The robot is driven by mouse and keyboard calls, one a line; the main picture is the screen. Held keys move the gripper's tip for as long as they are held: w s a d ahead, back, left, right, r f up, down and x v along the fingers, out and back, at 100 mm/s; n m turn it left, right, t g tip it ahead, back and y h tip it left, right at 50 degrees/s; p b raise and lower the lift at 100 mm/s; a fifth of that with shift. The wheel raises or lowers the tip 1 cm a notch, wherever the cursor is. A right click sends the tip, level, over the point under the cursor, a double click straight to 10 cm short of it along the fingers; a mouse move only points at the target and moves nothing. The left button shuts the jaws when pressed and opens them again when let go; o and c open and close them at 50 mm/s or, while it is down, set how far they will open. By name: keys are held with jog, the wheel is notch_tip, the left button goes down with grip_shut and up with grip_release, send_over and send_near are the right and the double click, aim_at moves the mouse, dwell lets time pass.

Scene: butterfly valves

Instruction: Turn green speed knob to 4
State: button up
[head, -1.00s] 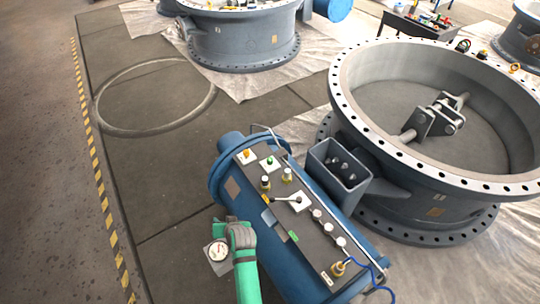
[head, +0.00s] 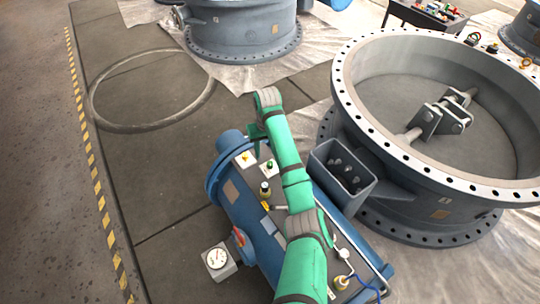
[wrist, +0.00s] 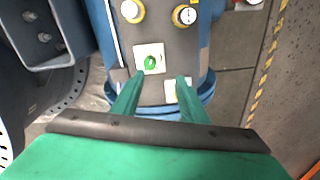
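The green knob (head: 270,165) sits on a white plate on top of the blue cylinder's control panel, near its far end. In the wrist view the green knob (wrist: 150,63) is just ahead of my fingertips, near the gap between them. My gripper (wrist: 155,79) is open, its two green fingers apart with nothing between them. In the head view my gripper (head: 257,138) is above the panel's far end, partly hidden by my wrist. The numbers on the knob's plate are too small to read.
A grey open box (head: 342,170) and a large flanged valve (head: 400,160) are to the right.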

aim_at(270, 162)
jog(key=f, duration=0.3)
jog(key=d+f, duration=0.1)
jog(key=f, duration=0.2)
jog(key=w+f, duration=0.1)
jog(key=f, duration=0.2)
jog(key=shift+d, duration=0.4)
jog(key=shift+w, duration=0.15)
grip_shut()
